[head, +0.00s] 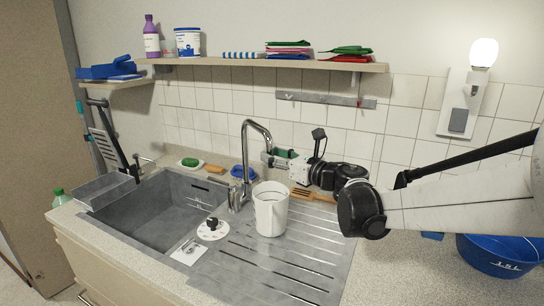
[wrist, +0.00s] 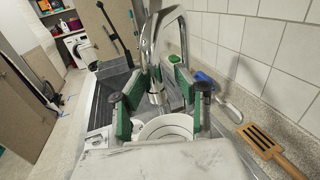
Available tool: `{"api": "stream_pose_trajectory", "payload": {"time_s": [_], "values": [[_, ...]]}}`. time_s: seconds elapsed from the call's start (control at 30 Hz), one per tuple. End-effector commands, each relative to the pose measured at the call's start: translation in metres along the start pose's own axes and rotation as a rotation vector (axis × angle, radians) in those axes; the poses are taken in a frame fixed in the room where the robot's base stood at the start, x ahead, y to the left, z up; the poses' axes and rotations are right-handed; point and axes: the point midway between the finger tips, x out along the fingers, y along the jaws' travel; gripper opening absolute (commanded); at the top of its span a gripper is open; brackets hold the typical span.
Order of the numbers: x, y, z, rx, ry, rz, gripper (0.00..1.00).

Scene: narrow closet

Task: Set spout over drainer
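The chrome tap spout (head: 257,127) rises at the back of the sink and curves over to the right in the head view. In the wrist view, the spout (wrist: 155,62) hangs between my two green fingers. My gripper (head: 270,158) is at the spout's downturned end; its fingers (wrist: 157,84) stand apart on either side, with gaps visible. Contact cannot be told. The ribbed drainer (head: 264,262) is right of the sink bowl. A white jug (head: 270,212) stands on it, below and in front of my gripper; its rim shows in the wrist view (wrist: 165,124).
The grey sink bowl (head: 165,215) is left of the tap. A white disc with a black knob (head: 212,229) lies at its edge. A wooden spatula (wrist: 262,142) lies near the tiled wall. A loaded shelf (head: 215,62) hangs above. A blue tub (head: 497,258) is at right.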

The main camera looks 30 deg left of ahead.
Motion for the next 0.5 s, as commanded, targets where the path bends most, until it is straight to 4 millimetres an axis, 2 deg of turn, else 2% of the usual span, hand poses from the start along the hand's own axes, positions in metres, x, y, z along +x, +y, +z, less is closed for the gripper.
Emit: {"api": "stream_pose_trajectory", "payload": {"time_s": [0.33,0.5], "values": [[0.000,0.001,0.001,0.001,-0.001,0.002,0.36],[-0.019,0.000,0.001,0.001,-0.001,0.000,0.36]]}}
